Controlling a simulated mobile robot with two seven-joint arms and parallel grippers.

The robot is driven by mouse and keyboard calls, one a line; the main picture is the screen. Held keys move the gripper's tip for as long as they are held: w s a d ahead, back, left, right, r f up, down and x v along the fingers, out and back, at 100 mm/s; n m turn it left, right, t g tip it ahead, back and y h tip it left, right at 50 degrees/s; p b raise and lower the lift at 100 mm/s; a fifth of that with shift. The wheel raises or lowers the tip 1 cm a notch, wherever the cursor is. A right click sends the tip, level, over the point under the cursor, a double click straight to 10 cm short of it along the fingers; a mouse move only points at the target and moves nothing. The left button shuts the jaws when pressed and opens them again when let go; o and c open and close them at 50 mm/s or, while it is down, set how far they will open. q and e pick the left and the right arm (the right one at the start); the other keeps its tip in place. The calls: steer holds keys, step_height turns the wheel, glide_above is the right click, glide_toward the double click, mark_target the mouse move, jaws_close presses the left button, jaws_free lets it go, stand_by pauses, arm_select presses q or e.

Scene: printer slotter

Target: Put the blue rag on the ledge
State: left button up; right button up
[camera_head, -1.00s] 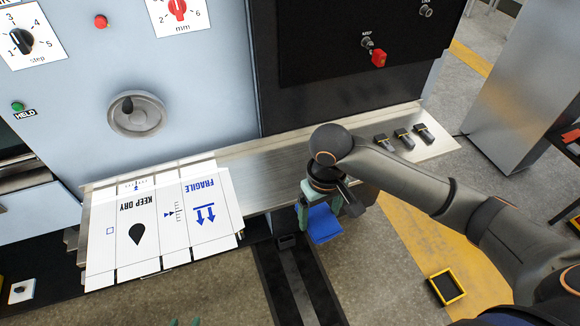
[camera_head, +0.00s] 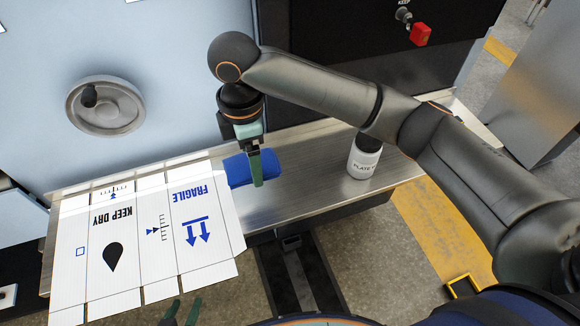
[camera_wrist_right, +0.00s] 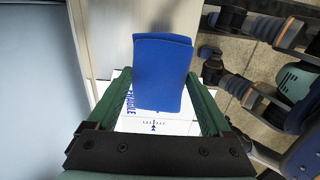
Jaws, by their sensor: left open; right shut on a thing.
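The blue rag (camera_head: 238,171) is folded and held in my right gripper (camera_head: 256,176), over the steel ledge (camera_head: 312,160). It is close to the right edge of the printed cardboard. I cannot tell whether the rag touches the ledge. In the right wrist view the rag (camera_wrist_right: 163,75) stands between the two green fingers of the right gripper (camera_wrist_right: 160,92), with the ledge and cardboard behind it. My left gripper (camera_head: 182,312) shows only its green fingertips at the bottom of the head view, apart and empty.
A flat cardboard sheet (camera_head: 150,235) marked FRAGILE and KEEP DRY covers the ledge's left part. A white bottle (camera_head: 364,158) with a dark cap stands to the right, below my right arm. Bare ledge lies between rag and bottle. A handwheel (camera_head: 105,106) projects from the machine front.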

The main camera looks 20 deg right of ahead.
mark_target(272, 150)
steer(key=d, duration=0.1)
steer(key=w+d+f, duration=0.1)
steer(key=d, duration=0.1)
steer(key=d+f, duration=0.1)
steer(key=shift+w+d, duration=0.2)
steer(key=shift+w, duration=0.15)
steer(key=d+f, duration=0.1)
steer(key=f, duration=0.1)
steer(key=w+d+f, duration=0.1)
steer(key=f, duration=0.1)
steer(key=shift+w+d, duration=0.1)
steer(key=shift+d, duration=0.25)
steer(key=f, duration=0.1)
steer(key=d+f, duration=0.1)
steer(key=f, duration=0.1)
steer(key=f+b, duration=0.1)
steer(key=shift+w+d+f, duration=0.15)
steer(key=shift+w+d, duration=0.15)
steer(key=shift+f, duration=0.3)
steer(key=o, duration=1.1)
steer(key=shift+f, duration=0.15)
steer(key=shift+o, duration=0.2)
step_height(272, 150, up, 12)
steer(key=p, duration=0.1)
steer(key=shift+r, duration=0.2)
